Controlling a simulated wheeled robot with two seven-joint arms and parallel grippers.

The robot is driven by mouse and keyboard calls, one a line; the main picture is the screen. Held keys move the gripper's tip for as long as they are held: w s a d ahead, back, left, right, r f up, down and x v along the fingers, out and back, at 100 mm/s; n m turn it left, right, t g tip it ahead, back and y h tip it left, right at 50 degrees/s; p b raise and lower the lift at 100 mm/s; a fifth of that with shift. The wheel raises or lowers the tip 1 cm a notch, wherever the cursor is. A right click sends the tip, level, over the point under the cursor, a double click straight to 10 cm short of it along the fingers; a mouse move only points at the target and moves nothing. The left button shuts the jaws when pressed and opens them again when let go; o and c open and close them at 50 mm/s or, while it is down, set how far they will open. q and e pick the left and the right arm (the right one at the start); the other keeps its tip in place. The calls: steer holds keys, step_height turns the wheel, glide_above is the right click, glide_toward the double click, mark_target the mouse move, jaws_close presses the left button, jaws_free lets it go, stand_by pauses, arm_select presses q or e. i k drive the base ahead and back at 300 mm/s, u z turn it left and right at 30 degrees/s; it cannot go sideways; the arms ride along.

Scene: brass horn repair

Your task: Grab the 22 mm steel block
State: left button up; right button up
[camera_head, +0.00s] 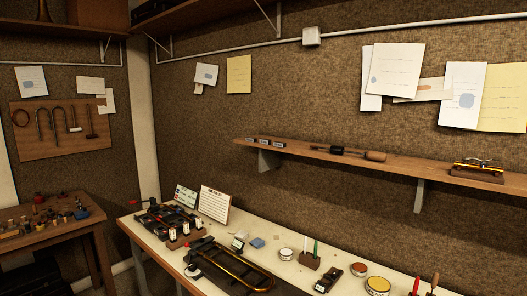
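Three small grey blocks with pale label faces sit in a row at the left end of the wall shelf: a left one (250,140), a middle one (264,142) and a right one (279,144). Their markings are too small to read, so I cannot tell which, if any, is the 22 mm steel block. Neither of my grippers is in view.
The wall shelf (405,165) also holds a dark tool with a wooden handle (375,155) and a brass piece on a wooden base (478,169). Below, the pale workbench (325,255) is crowded with a brass slide (245,268), tins, tool holders and cards.

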mark_target(262, 141)
steer(key=z, duration=0.05)
steer(key=k, duration=0.65)
steer(key=u, duration=1)
steer(key=i, duration=0.85)
steer(key=z, duration=0.5)
steer(key=i, duration=0.75)
steer(key=z, duration=0.75)
